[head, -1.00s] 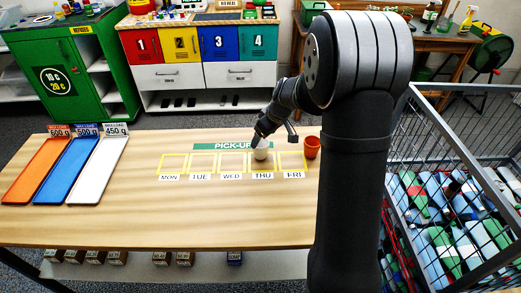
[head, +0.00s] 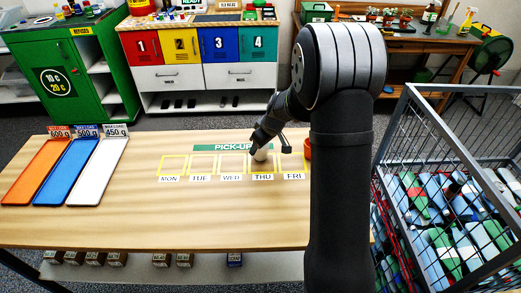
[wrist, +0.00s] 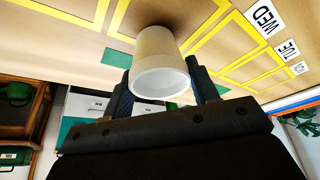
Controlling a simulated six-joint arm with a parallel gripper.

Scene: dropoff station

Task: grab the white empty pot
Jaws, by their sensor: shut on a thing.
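The white pot (head: 261,155) stands on the table at the THU square, in front of the green PICK-UP strip. In the wrist view the pot (wrist: 157,55) shows its pale side and open rim, which faces the camera; no contents show. My gripper (head: 259,146) reaches down to it from behind. In the wrist view my gripper (wrist: 162,82) has one dark finger on each side of the pot and is shut on it. I cannot tell whether the pot's base is off the table.
An orange-brown pot (head: 307,149) stands just right of the FRI square, partly hidden by my arm. Orange, blue and white trays (head: 96,170) lie at the table's left. A wire cart (head: 450,180) stands at the right. The table's front is clear.

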